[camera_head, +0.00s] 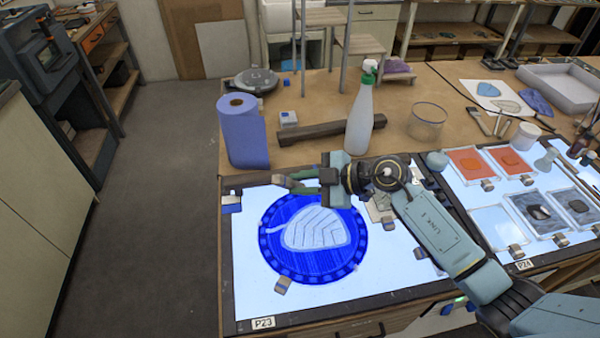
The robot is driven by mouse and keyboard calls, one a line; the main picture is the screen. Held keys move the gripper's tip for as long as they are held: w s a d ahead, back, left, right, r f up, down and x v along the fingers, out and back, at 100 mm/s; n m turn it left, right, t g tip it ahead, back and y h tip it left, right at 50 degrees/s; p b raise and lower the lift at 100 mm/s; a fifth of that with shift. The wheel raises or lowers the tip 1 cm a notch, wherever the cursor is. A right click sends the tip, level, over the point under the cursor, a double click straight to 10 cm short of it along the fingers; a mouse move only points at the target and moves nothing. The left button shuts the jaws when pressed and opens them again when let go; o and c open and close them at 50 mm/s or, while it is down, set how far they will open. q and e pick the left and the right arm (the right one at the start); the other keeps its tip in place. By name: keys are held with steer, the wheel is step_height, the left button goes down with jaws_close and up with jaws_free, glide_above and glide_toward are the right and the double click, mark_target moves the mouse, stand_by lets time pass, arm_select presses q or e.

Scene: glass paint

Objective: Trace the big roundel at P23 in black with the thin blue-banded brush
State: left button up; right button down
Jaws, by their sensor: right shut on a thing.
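The big blue roundel (272,253) lies on the lit panel labelled P23 (263,323). It has a dark blue ring with small marks around a pale leaf shape (318,230) with dark vein lines. My right arm comes in from the right. My right gripper (283,183) points left over the panel's back edge, behind the roundel's top. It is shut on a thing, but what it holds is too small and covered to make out. I cannot pick out a blue band on any brush. My left gripper is out of view.
Panel P24 (524,265) with glass tiles is at right.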

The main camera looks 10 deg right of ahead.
step_height(320, 180, down, 4)
steer(key=b, duration=0.5)
steer(key=s+b, duration=0.2)
steer(key=s, duration=1.1)
arm_select(q)
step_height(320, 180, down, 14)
steer(key=b, duration=0.6)
arm_select(e)
steer(key=w+d, duration=0.4)
steer(key=d, duration=0.3)
arm_select(q)
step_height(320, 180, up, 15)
steer(key=p, duration=1.4)
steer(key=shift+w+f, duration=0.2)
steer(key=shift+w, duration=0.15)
arm_select(e)
steer(key=w+a, duration=0.2)
steer(key=a, duration=0.7)
steer(key=w+a, duration=0.2)
steer(key=a, duration=0.7)
steer(key=shift+a, duration=0.35)
arm_select(q)
steer(key=shift+p, duration=0.35)
arm_select(e)
steer(key=shift+r, duration=0.1)
